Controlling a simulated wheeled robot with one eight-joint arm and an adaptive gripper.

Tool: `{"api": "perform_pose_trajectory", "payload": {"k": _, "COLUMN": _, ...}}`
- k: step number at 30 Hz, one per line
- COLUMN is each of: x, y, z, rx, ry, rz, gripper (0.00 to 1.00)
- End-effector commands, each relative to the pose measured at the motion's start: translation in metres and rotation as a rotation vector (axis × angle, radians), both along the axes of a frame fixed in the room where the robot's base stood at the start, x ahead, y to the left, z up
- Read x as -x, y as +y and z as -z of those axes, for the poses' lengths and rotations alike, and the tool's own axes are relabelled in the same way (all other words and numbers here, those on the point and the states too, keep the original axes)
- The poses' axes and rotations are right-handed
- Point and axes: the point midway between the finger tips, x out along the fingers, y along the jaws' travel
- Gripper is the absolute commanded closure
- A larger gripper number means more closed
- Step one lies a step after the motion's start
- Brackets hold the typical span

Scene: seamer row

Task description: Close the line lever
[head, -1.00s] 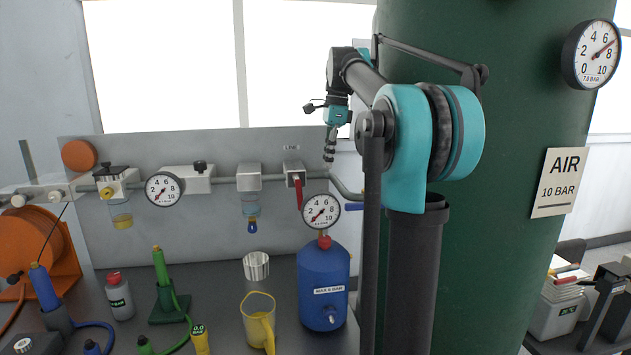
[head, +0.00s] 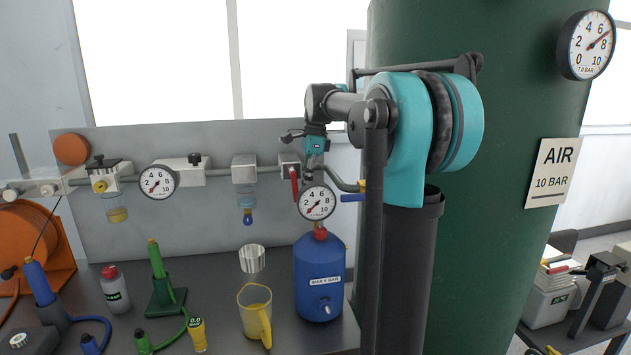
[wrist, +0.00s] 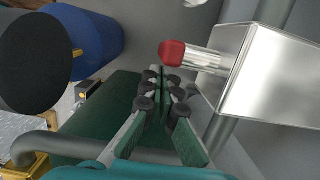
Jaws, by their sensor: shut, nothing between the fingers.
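The red lever (head: 294,183) hangs down from a small pale valve box (head: 289,160) on the pipe along the back panel. In the wrist view, the lever's red end (wrist: 172,54) shows on a bright metal stem that comes out of the silver box (wrist: 270,75). My gripper (head: 308,176) is beside the lever, just to its right in the head view. In the wrist view, the fingertips of my gripper (wrist: 161,76) are together and empty, close to the red end. I cannot tell whether they touch it.
A blue tank (head: 319,278) with a gauge (head: 317,203) stands below my gripper. A blue handle (head: 352,198) sits on the pipe to the right. A yellow jug (head: 256,312) and a metal cup (head: 252,259) stand on the bench. A large green tank (head: 500,120) is behind my arm.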

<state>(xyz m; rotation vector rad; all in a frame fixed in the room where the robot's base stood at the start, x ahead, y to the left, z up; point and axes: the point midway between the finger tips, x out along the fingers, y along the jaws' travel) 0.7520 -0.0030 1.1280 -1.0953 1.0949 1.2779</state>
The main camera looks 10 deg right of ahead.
Motion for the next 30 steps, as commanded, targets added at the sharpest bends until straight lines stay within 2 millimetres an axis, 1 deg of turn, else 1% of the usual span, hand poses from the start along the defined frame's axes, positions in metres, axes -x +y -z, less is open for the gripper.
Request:
{"api": "perform_pose_trajectory", "payload": {"k": 3, "x": 0.0, "y": 0.005, "z": 0.0, "rx": 0.0, "ry": 0.0, "rz": 0.0, "gripper": 1.0}}
{"api": "perform_pose_trajectory", "payload": {"k": 13, "x": 0.0, "y": 0.006, "z": 0.0, "rx": 0.0, "ry": 0.0, "rz": 0.0, "gripper": 1.0}}
{"api": "perform_pose_trajectory", "payload": {"k": 18, "x": 0.0, "y": 0.018, "z": 0.004, "rx": 0.0, "ry": 0.0, "rz": -0.001, "gripper": 1.0}}
{"api": "perform_pose_trajectory", "payload": {"k": 26, "x": 0.0, "y": 0.018, "z": 0.004, "rx": -0.002, "ry": 0.001, "rz": -0.001, "gripper": 1.0}}
{"api": "perform_pose_trajectory", "payload": {"k": 30, "x": -0.001, "y": 0.013, "z": 0.004, "rx": -0.002, "ry": 0.0, "rz": -0.001, "gripper": 1.0}}
